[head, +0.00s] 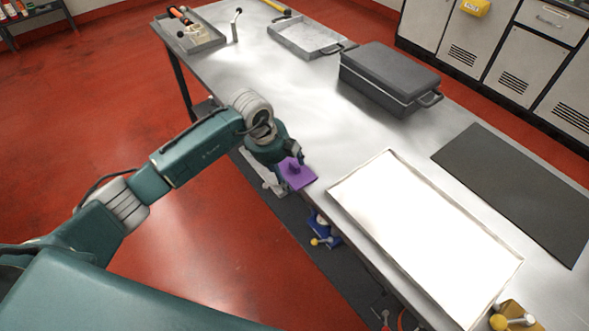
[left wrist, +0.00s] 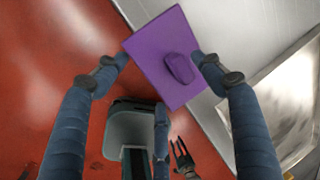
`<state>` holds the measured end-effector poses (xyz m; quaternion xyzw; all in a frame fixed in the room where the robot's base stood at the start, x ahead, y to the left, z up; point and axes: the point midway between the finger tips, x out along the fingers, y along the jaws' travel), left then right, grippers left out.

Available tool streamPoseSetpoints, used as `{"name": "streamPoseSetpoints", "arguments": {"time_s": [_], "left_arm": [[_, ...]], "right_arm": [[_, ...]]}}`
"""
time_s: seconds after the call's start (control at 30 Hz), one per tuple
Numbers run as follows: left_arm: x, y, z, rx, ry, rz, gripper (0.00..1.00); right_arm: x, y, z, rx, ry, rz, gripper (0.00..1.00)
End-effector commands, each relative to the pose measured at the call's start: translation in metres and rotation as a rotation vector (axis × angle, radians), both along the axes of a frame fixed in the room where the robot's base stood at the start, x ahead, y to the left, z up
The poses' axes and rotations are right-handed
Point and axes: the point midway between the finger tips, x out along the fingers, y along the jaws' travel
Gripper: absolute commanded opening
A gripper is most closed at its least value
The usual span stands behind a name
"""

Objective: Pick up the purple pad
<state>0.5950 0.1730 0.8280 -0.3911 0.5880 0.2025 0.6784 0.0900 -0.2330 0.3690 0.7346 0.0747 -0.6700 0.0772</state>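The purple pad (head: 302,181) is a flat square with a raised purple knob, at the near long edge of the metal table. In the left wrist view the purple pad (left wrist: 158,50) lies tilted, with its knob (left wrist: 180,69) right of the middle between the fingers. My left gripper (head: 277,160) is right at the pad and partly covers its far side in the head view. Its two fingers (left wrist: 160,58) are spread wide, with a gap between each and the knob. Whether the fingertips touch the pad's edges cannot be told.
A bright shallow tray (head: 338,198) lies right of the pad, with a dark mat (head: 515,190) beyond it. A dark lidded case (head: 388,75) and a grey tray (head: 305,38) stand farther back. A blue item (head: 322,228) sits below the table edge.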

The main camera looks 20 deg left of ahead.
Motion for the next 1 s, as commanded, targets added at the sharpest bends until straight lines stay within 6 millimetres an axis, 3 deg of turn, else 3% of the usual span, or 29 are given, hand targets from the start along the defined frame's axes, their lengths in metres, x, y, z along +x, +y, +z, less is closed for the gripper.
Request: {"name": "streamPoseSetpoints", "arguments": {"time_s": [0.03,0.13,0.67,0.83,1.0], "left_arm": [[0.0,0.0,0.0,0.0,0.0,0.0,0.53],[0.0,0.0,0.0,0.0,0.0,0.0,0.35],[0.001,0.0,0.009,-0.001,-0.002,0.0,0.34],[0.002,0.0,0.034,-0.001,-0.006,-0.001,0.34],[0.003,0.0,0.078,-0.001,-0.011,0.0,0.34]], "right_arm": [[0.0,-0.001,0.0,-0.001,0.0,0.0,0.4],[0.0,-0.002,0.0,-0.002,0.001,0.0,0.4],[0.0,-0.004,-0.002,-0.005,0.0,0.0,0.4],[0.0,-0.004,-0.006,-0.005,0.0,0.0,0.4],[0.0,-0.004,-0.014,-0.005,-0.001,0.0,0.4]]}}
